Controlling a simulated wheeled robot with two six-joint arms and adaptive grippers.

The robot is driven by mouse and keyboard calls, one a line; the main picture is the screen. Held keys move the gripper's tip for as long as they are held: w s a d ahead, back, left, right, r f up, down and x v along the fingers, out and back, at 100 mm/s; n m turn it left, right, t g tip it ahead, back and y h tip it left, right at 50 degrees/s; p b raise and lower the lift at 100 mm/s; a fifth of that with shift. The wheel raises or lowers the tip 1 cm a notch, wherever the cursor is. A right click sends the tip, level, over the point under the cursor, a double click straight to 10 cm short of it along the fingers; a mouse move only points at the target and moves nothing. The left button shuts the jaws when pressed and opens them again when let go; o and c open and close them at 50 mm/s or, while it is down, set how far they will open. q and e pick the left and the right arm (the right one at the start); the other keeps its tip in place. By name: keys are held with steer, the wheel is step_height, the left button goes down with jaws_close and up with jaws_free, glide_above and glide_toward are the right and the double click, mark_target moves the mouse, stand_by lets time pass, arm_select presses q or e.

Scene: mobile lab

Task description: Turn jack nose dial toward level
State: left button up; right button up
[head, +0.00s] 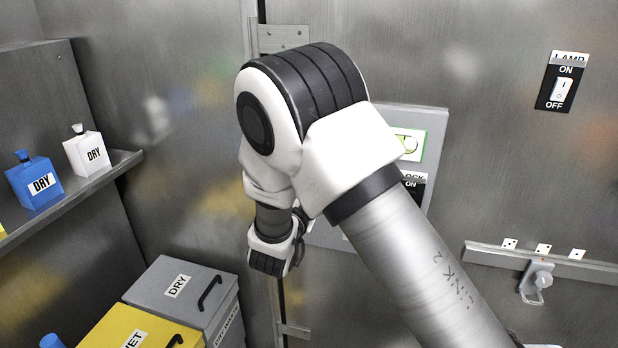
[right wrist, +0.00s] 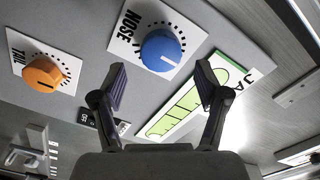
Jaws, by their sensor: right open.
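In the right wrist view the blue NOSE dial (right wrist: 162,50) sits on a white plate with tick marks, on a grey panel (right wrist: 85,35). My right gripper (right wrist: 162,78) is open and empty, its two fingers apart below the dial, one toward each side of it. I cannot tell how far the fingertips are from the dial. A green-edged level gauge (right wrist: 190,105) lies right of the dial, partly behind the right finger. In the head view my right arm hides most of the panel (head: 432,125), including the dials. My left gripper is in neither view.
The orange TAIL dial (right wrist: 42,74) is left of the blue one. In the head view a LAMP switch (head: 562,86) is at the right, and a rail with a hook (head: 537,280) below it. A shelf (head: 75,195) with DRY bottles and a grey DRY box (head: 180,290) are at left.

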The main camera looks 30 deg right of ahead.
steer(key=x, duration=0.3)
steer(key=shift+w+f, duration=0.1)
steer(key=shift+w, duration=0.4)
steer(key=shift+s, duration=0.1)
steer(key=shift+c, duration=0.7)
steer(key=shift+s+d, duration=0.15)
steer(key=c, duration=1)
